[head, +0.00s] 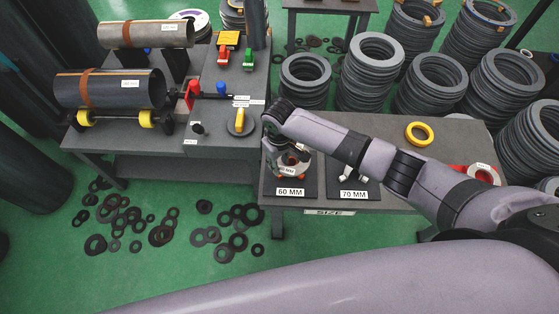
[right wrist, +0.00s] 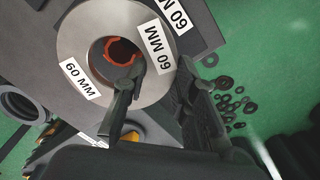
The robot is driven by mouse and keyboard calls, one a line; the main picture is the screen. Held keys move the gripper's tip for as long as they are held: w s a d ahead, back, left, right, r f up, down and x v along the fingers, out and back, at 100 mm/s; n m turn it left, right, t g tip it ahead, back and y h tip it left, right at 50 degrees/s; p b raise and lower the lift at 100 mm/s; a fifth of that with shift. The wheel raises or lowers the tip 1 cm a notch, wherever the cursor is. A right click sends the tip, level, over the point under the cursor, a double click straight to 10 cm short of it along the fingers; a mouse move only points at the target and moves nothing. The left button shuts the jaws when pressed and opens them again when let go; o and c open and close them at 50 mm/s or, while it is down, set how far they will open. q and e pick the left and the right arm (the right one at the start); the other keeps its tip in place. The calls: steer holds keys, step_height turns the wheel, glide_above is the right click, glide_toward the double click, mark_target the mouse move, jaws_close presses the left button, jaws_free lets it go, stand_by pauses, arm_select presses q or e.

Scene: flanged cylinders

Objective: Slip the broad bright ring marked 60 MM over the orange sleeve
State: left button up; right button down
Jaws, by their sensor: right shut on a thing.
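The broad bright ring marked 60 MM (right wrist: 82,32) is a wide pale metal ring with white labels. My right gripper (right wrist: 155,100) is shut on its rim, one finger inside the hole and one outside. In the head view the ring (head: 292,161) is at the dark pad labelled 60 MM, partly hidden by my right gripper (head: 281,153). An orange-red curved piece (right wrist: 119,58), perhaps the orange sleeve, shows through the hole. Orange-red bits also show beside the ring in the head view. I cannot tell whether the ring is around it or above it. My left gripper is not in view.
The 70 MM pad (head: 352,194) with pale pieces is right of the 60 MM pad. A yellow ring (head: 419,134) and a red ring (head: 481,174) lie farther right. Large cylinders (head: 110,89) rest on the left bench. Stacked grey rings stand behind; dark washers litter the floor.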

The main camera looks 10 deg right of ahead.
mark_target(280, 166)
steer(key=shift+r+p, duration=0.15)
steer(key=shift+p, duration=0.6)
stand_by(0.8)
steer(key=shift+f+b, duration=0.9)
steer(key=shift+f, duration=0.65)
steer(key=c, duration=1.2)
jaws_free()
steer(key=shift+s+f, duration=0.1)
step_height(280, 166, up, 12)
steer(key=shift+r, duration=0.15)
steer(key=shift+a, duration=0.1)
